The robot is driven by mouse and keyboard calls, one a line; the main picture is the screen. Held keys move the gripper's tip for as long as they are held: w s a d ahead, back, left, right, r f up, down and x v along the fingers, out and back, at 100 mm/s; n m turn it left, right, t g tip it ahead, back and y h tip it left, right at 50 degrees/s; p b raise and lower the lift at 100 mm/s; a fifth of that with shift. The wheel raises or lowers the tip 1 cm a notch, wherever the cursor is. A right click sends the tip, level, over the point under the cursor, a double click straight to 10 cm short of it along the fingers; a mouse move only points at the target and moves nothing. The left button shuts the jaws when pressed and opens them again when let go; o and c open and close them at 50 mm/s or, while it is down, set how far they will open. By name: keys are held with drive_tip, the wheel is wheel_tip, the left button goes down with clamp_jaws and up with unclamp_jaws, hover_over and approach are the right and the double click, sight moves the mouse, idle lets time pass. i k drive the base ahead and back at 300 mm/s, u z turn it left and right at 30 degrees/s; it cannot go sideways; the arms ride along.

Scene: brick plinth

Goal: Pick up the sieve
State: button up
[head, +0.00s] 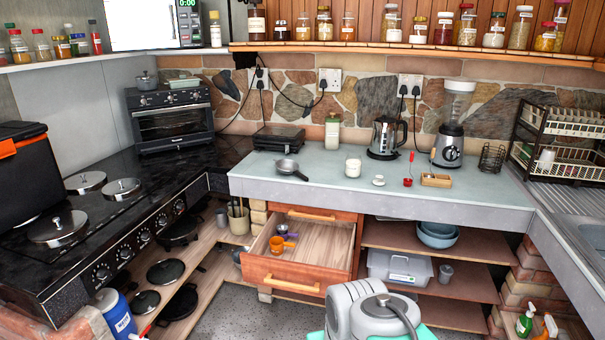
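No sieve can be told for certain in the head view. In the open wooden drawer (325,245) below the counter lie an orange cup (276,244) and a small grey round piece (282,229) beside an orange handle; these are too small to tell whether one is a sieve. A grey pan-like vessel with a handle (288,168) sits on the counter above, and a small red long-handled utensil (408,181) lies further right. My grey arm shows at the bottom centre, in front of the drawer's right side. My gripper is not visible.
The pale counter (330,178) holds a kettle (384,138), a blender (450,135) and jars. The drawer juts out over the floor. Shelves on the right hold blue bowls (437,235) and a plastic box (400,268). A black stove (90,225) stands left. Grey floor is free below the drawer.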

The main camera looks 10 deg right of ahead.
sight(286, 166)
drive_tip(key=z, duration=0.4)
drive_tip(key=k, duration=0.5)
drive_tip(key=z, duration=0.7)
drive_tip(key=i, duration=1.55)
drive_tip(key=u, duration=0.9)
drive_tip(key=i, duration=0.95)
drive_tip(key=u, duration=1.4)
drive_tip(key=i, duration=0.45)
drive_tip(key=u, duration=0.35)
